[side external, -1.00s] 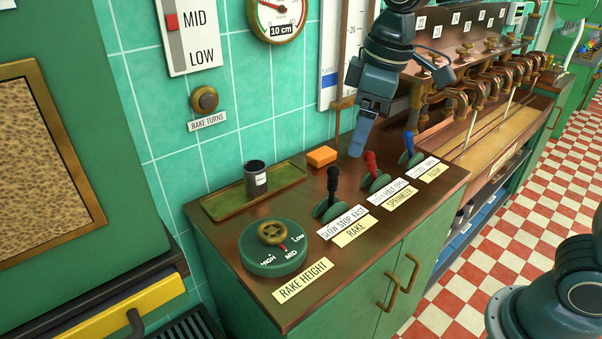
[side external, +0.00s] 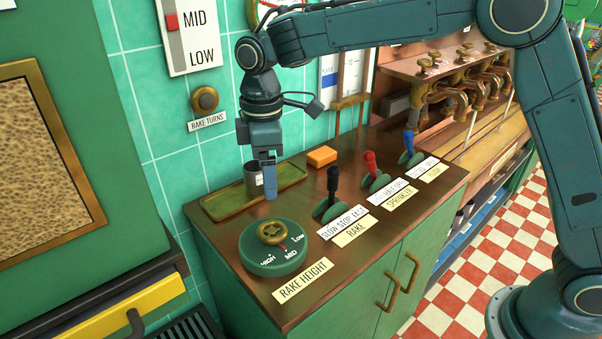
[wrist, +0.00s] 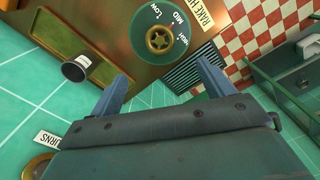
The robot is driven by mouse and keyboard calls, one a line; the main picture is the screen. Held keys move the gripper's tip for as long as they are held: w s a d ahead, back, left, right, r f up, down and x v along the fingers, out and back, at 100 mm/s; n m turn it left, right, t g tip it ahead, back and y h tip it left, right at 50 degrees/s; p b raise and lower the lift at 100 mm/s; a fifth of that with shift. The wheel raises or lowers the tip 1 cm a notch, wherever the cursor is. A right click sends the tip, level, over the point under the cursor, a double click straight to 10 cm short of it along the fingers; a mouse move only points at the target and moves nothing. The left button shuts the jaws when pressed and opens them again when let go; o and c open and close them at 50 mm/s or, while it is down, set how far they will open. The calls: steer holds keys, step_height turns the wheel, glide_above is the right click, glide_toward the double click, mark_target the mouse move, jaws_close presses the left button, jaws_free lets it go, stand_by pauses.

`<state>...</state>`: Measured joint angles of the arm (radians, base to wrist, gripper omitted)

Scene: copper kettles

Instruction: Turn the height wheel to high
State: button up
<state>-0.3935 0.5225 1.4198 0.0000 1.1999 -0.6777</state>
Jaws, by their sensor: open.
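The rake height wheel (side external: 274,248) is a green disc with a brass knob on top, at the near left corner of the copper counter. Its red pointer line is at MID, with HIGH to the left and LOW to the right. The wheel (wrist: 160,40) also shows at the top of the wrist view, ahead of my fingers. My gripper (side external: 268,190) points down above the counter, behind the wheel and apart from it. In the wrist view its two blue fingers (wrist: 163,90) are spread with nothing between them.
A dark cup (side external: 252,178) stands on a brass tray (side external: 225,206) beside my gripper. An orange block (side external: 322,157) lies behind. Black (side external: 333,182), red (side external: 370,163) and blue levers (side external: 409,142) stand to the right. A wall gauge (side external: 172,22) has its red marker at MID.

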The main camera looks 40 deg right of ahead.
mark_target(272, 228)
steer(key=shift+f, duration=0.1)
steer(key=shift+f, duration=6.8)
steer(key=c, duration=1)
steer(key=shift+m, duration=0.4)
steer(key=m, duration=0.9)
